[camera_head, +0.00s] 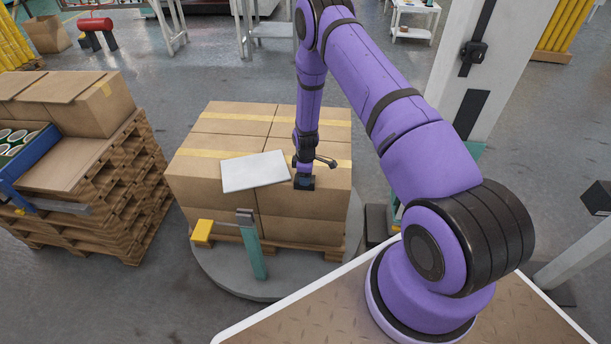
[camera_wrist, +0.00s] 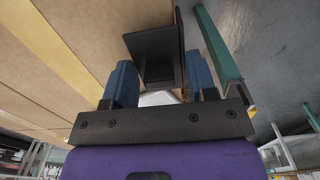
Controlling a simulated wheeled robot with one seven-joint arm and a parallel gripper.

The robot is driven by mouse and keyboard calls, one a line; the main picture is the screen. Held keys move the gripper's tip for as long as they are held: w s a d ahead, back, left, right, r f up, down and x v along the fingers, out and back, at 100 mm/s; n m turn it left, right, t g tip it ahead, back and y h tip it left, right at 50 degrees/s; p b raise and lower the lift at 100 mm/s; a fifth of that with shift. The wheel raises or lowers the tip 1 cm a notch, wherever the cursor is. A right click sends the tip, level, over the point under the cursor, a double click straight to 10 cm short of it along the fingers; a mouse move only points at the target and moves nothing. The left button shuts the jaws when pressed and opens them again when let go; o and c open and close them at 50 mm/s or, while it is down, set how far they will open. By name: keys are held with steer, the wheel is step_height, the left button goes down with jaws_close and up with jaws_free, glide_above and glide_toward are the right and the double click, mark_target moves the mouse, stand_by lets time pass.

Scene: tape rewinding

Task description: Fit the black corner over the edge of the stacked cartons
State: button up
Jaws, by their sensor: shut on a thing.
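The stacked cartons (camera_head: 212,193) stand on a pallet on a round grey turntable, with yellow tape across their tops. They fill the left of the wrist view (camera_wrist: 45,95). My gripper (camera_head: 304,173) points down at the front of the stack, right of its middle. Its two blue fingers (camera_wrist: 161,80) are shut on the black corner (camera_wrist: 150,43), an angled piece held between them. In the head view the black corner (camera_head: 304,183) is a small dark block by the front top edge. I cannot tell whether it touches the cartons.
A pale flat sheet (camera_head: 253,171) lies on the cartons, left of my gripper. A green post (camera_head: 252,248) with a yellow end piece (camera_head: 202,231) stands before the stack. Stacked pallets (camera_head: 125,190) with cartons and a blue bin (camera_head: 25,158) stand at left. Floor between is clear.

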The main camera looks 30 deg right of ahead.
steer(key=shift+f, duration=0.6)
steer(key=o, duration=1.3)
steer(key=shift+r, duration=3.95)
steer(key=shift+r, duration=0.1)
step_height(320, 180, up, 11)
steer(key=shift+f, duration=0.2)
